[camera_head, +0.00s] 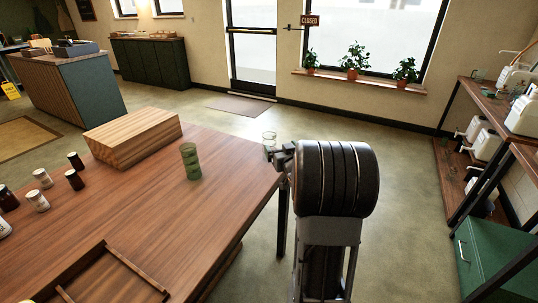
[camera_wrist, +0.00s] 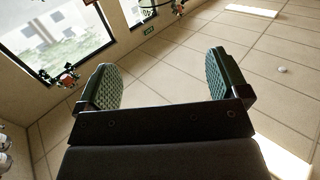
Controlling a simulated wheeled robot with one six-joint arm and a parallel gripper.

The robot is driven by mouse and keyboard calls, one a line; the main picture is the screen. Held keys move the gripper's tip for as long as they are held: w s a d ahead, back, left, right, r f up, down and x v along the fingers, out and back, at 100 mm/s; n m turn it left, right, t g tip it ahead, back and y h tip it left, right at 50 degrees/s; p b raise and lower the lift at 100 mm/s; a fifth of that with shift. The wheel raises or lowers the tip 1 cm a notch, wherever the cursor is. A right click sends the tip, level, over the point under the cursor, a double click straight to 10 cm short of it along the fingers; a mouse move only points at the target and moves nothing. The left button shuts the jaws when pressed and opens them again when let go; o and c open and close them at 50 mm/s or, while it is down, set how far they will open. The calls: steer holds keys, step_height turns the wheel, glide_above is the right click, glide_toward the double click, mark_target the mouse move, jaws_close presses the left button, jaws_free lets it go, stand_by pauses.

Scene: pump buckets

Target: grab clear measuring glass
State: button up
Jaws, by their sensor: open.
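A clear measuring glass (camera_head: 269,137) shows in the head view near the far right corner of the wooden table (camera_head: 150,225). Its lower part is partly hidden by my gripper (camera_head: 279,156), which overlaps it in the picture; I cannot tell whether they touch. A green-tinted glass, looking like a stack (camera_head: 190,161), stands on the table further left. In the wrist view my gripper (camera_wrist: 161,78) is open, with its two textured pads wide apart and nothing between them. No glass shows in that view.
A wooden box (camera_head: 134,134) stands at the table's back edge. Several small jars (camera_head: 75,180) stand at the left and a wooden tray (camera_head: 138,272) lies at the front. Shelves with white jugs (camera_head: 482,143) line the right wall. Open floor (camera_head: 415,205) lies between table and shelves.

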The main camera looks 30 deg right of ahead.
glide_toward(270, 130)
steer(key=shift+w+a+r+t, duration=0.15)
steer(key=shift+w+r+t, duration=0.2)
steer(key=shift+w, duration=0.25)
steer(key=shift+x, duration=3.1)
steer(key=shift+a, duration=0.1)
steer(key=shift+c, duration=0.3)
steer(key=c, duration=1.2)
steer(key=shift+r, duration=0.1)
steer(key=shift+c, duration=0.4)
